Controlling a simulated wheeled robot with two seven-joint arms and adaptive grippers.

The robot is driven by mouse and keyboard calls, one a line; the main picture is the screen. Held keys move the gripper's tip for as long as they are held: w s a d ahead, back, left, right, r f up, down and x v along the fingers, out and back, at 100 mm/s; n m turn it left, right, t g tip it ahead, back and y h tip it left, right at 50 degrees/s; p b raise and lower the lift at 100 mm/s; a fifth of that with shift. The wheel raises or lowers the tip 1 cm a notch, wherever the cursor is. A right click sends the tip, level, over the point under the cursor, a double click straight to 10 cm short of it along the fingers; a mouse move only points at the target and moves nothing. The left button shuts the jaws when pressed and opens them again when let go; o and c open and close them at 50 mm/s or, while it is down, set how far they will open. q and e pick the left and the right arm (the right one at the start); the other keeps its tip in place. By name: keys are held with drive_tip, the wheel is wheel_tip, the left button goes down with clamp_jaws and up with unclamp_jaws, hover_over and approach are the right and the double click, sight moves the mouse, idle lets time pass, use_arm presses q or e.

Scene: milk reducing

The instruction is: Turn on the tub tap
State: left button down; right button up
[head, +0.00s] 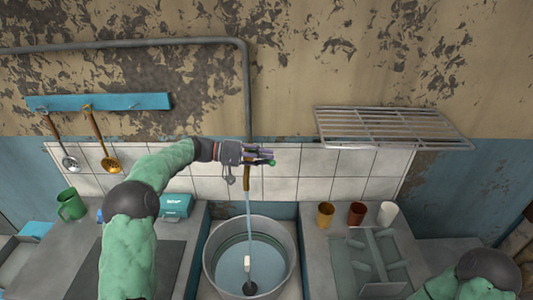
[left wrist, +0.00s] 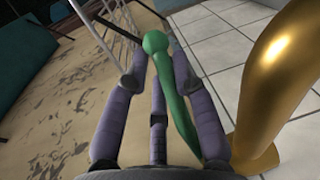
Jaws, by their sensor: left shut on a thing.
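The tap's golden spout (head: 247,180) stands at the wall above a round metal tub (head: 211,262). A pale blue stream of water (head: 249,217) runs from the spout into the tub, with water in it. My left gripper (head: 264,150) is at the top of the tap. In the left wrist view, its purple fingers (left wrist: 157,70) are shut around the green tap handle (left wrist: 172,100), and the golden spout (left wrist: 270,75) is close on the right. The handle's green end (head: 271,162) also shows in the head view. My right gripper is out of view.
Several cups, including a brown one (head: 357,214), stand on the right counter beside a dish rack (head: 375,257). A wire shelf (head: 390,128) juts from the wall at upper right. Ladles (head: 104,155) hang at left, above a green mug (head: 71,205).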

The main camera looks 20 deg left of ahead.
use_arm(q)
drive_tip(key=shift+s+f, duration=0.1)
drive_tip(key=shift+f, duration=0.3)
drive_tip(key=c, duration=1.1)
unclamp_jaws()
drive_tip(key=shift+a+g, duration=0.1)
drive_tip(key=shift+g, duration=0.2)
